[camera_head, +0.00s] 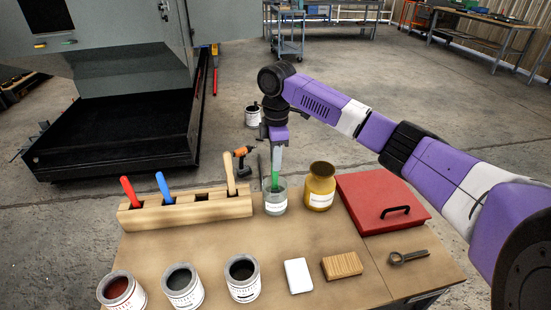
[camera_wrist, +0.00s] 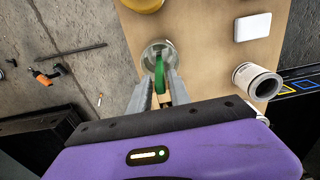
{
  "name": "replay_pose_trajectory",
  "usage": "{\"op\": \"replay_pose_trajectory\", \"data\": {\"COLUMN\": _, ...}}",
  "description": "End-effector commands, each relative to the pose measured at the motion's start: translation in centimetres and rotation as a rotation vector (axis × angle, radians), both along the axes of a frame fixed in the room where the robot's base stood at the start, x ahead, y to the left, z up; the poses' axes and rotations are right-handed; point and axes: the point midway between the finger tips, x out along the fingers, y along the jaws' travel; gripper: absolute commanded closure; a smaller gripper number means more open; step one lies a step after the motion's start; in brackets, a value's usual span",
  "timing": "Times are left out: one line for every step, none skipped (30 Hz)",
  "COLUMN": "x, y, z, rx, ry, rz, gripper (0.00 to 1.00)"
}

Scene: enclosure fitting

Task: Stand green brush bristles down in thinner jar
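The green brush (camera_head: 275,178) is upright in my gripper (camera_head: 278,153), its green handle showing below the fingers. Its lower end is at the mouth of the clear thinner jar (camera_head: 275,205), and the bristles cannot be made out. In the wrist view the green handle (camera_wrist: 160,75) lies between the two grey fingers of my gripper (camera_wrist: 160,85), which look closed on it. The round jar rim (camera_wrist: 150,48) shows around the brush there. Whether the brush touches the jar's bottom cannot be told.
A wooden rack (camera_head: 185,212) with red, blue and pale-handled brushes stands left of the jar. An amber jar (camera_head: 320,186) and a red case (camera_head: 380,202) stand close on its right. Several paint cans, a white block (camera_head: 298,275) and a wooden block (camera_head: 342,265) are in front.

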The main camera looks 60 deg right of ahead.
Motion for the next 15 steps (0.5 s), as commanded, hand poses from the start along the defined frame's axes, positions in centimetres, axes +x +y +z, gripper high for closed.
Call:
{"op": "replay_pose_trajectory", "data": {"x": 0.0, "y": 0.0, "z": 0.0, "rx": 0.000, "ry": 0.000, "rz": 0.000, "gripper": 0.64}}
{"op": "replay_pose_trajectory", "data": {"x": 0.0, "y": 0.0, "z": 0.0, "rx": 0.000, "ry": 0.000, "rz": 0.000, "gripper": 0.62}}
{"op": "replay_pose_trajectory", "data": {"x": 0.0, "y": 0.0, "z": 0.0, "rx": 0.000, "ry": 0.000, "rz": 0.000, "gripper": 0.62}}
{"op": "replay_pose_trajectory", "data": {"x": 0.0, "y": 0.0, "z": 0.0, "rx": 0.000, "ry": 0.000, "rz": 0.000, "gripper": 0.62}}
{"op": "replay_pose_trajectory", "data": {"x": 0.0, "y": 0.0, "z": 0.0, "rx": 0.000, "ry": 0.000, "rz": 0.000, "gripper": 0.62}}
{"op": "replay_pose_trajectory", "data": {"x": 0.0, "y": 0.0, "z": 0.0, "rx": 0.000, "ry": 0.000, "rz": 0.000, "gripper": 0.62}}
{"op": "replay_pose_trajectory", "data": {"x": 0.0, "y": 0.0, "z": 0.0, "rx": 0.000, "ry": 0.000, "rz": 0.000, "gripper": 0.62}}
{"op": "replay_pose_trajectory", "data": {"x": 0.0, "y": 0.0, "z": 0.0, "rx": 0.000, "ry": 0.000, "rz": 0.000, "gripper": 0.62}}
{"op": "replay_pose_trajectory", "data": {"x": 0.0, "y": 0.0, "z": 0.0, "rx": 0.000, "ry": 0.000, "rz": 0.000, "gripper": 0.62}}
{"op": "replay_pose_trajectory", "data": {"x": 0.0, "y": 0.0, "z": 0.0, "rx": 0.000, "ry": 0.000, "rz": 0.000, "gripper": 0.62}}
{"op": "replay_pose_trajectory", "data": {"x": 0.0, "y": 0.0, "z": 0.1, "rx": 0.000, "ry": 0.000, "rz": 0.000, "gripper": 0.62}}
{"op": "replay_pose_trajectory", "data": {"x": 0.0, "y": 0.0, "z": 0.3, "rx": 0.000, "ry": -0.001, "rz": 0.000, "gripper": 0.62}}
{"op": "replay_pose_trajectory", "data": {"x": 0.0, "y": 0.0, "z": 0.5, "rx": 0.000, "ry": -0.001, "rz": 0.000, "gripper": 0.62}}
{"op": "replay_pose_trajectory", "data": {"x": 0.1, "y": 0.0, "z": 0.8, "rx": -0.001, "ry": -0.002, "rz": 0.000, "gripper": 0.62}}
{"op": "replay_pose_trajectory", "data": {"x": 0.0, "y": 0.0, "z": 1.3, "rx": -0.001, "ry": -0.002, "rz": 0.001, "gripper": 0.62}}
